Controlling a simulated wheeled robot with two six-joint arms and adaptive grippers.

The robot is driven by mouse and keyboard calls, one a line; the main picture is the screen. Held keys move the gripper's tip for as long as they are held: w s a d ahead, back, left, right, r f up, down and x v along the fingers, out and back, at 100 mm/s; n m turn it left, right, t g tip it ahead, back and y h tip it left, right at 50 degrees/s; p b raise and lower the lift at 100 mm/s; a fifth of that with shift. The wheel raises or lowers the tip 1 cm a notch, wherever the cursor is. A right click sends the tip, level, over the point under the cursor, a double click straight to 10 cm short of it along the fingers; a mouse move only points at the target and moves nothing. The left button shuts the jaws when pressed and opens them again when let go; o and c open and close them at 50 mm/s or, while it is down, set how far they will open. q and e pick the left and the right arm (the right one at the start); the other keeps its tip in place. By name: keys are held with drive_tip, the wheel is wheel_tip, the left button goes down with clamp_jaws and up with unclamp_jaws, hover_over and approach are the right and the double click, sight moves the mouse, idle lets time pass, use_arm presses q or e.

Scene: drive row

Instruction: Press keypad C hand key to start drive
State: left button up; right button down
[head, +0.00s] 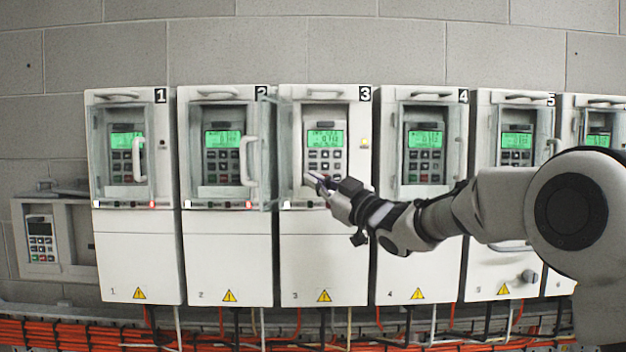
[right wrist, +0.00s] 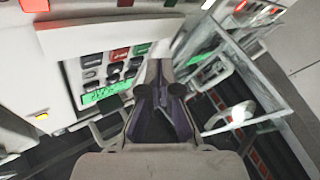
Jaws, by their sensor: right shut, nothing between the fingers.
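Drive 3 (head: 324,250) stands in the middle of the row, and its clear door (head: 270,150) is swung open to the left. Its keypad (head: 325,153) has a lit green display and rows of keys; no letter C is readable. My right gripper (head: 314,181) is shut and empty at the lower left of this keypad. In the right wrist view the keypad is inverted, with a green key (right wrist: 142,49) and a red key (right wrist: 120,54) just left of my fingertips (right wrist: 160,66). Contact with a key cannot be told. My left gripper is not in view.
Drives 1 (head: 135,250), 2 (head: 228,250), 4 (head: 417,250) and others line the wall, with clear doors over lit keypads. The open door (right wrist: 262,100) stands close beside my gripper in the right wrist view. A separate keypad box (head: 65,235) is far left. Orange cables run below.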

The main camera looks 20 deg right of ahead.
drive_tip(key=shift+w, duration=0.1)
idle(0.7)
drive_tip(key=shift+w+d+p, duration=0.15)
drive_tip(key=shift+w+p, duration=0.2)
drive_tip(key=shift+w+d+p, duration=0.1)
drive_tip(key=shift+w+p, duration=0.2)
idle(0.6)
drive_tip(key=shift+s+f+b, duration=0.1)
drive_tip(key=shift+s+b, duration=0.35)
drive_tip(key=shift+b, duration=0.1)
drive_tip(key=shift+s+a, duration=0.2)
drive_tip(key=shift+s, duration=0.1)
